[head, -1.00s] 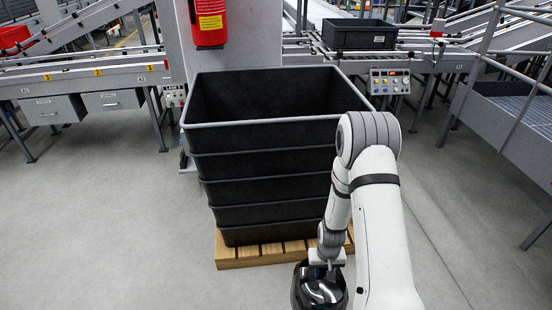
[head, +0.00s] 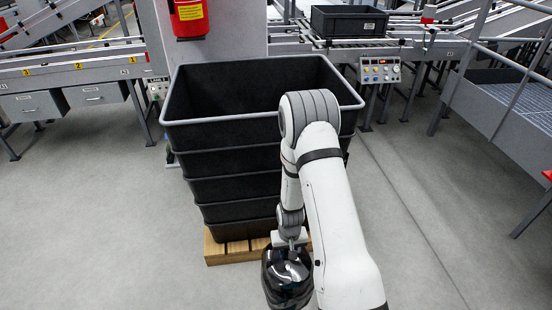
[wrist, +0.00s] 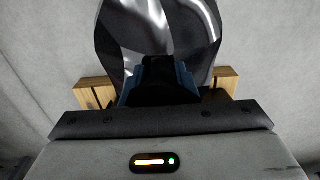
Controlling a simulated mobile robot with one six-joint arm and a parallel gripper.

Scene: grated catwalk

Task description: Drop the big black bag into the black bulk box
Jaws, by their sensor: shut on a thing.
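The big black bag (head: 287,279) is glossy and hangs under my gripper (head: 290,246), low in front of the bulk box. In the wrist view the bag (wrist: 190,28) fills the top middle, and my gripper (wrist: 171,75) is shut on it. The fingertips are hidden against the bag. The black bulk box (head: 235,132) is a tall, ribbed, open-topped bin just behind the bag. Its inside looks empty where I can see it. My arm covers part of its right side.
The box stands on a wooden pallet (head: 232,252). A red fire extinguisher (head: 188,17) hangs on a grey column behind it. Conveyors run along the back, with a dark tote (head: 348,24) on one. A railing (head: 497,70) stands at right. The grey floor at left is clear.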

